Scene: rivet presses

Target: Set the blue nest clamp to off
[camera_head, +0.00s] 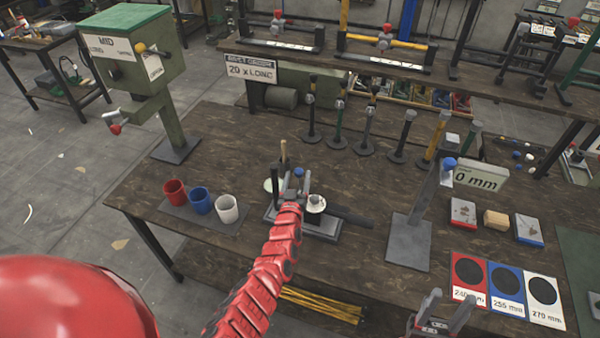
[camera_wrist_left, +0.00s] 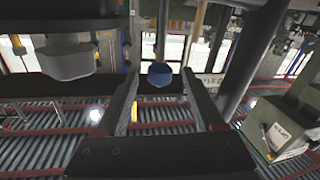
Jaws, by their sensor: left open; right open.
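A small blue knob (camera_head: 298,172) stands at a low grey fixture (camera_head: 325,228) in the middle of the brown bench; I take it as the blue nest clamp's handle. My left gripper (camera_head: 296,190) is right at it, and the arm hides much of the fixture. In the left wrist view the blue knob (camera_wrist_left: 160,74) lies between or just beyond the spread fingers of my left gripper (camera_wrist_left: 161,82), with gaps visible on both sides. Which setting the clamp has cannot be told. My right gripper (camera_head: 440,318) is open and empty at the bottom edge.
Red, blue and white cups (camera_head: 200,200) stand left of the fixture. A grey stand (camera_head: 410,238) with another blue knob (camera_head: 449,163) is to the right. Several upright tools (camera_head: 370,125) line the back. Size cards (camera_head: 507,290) lie front right.

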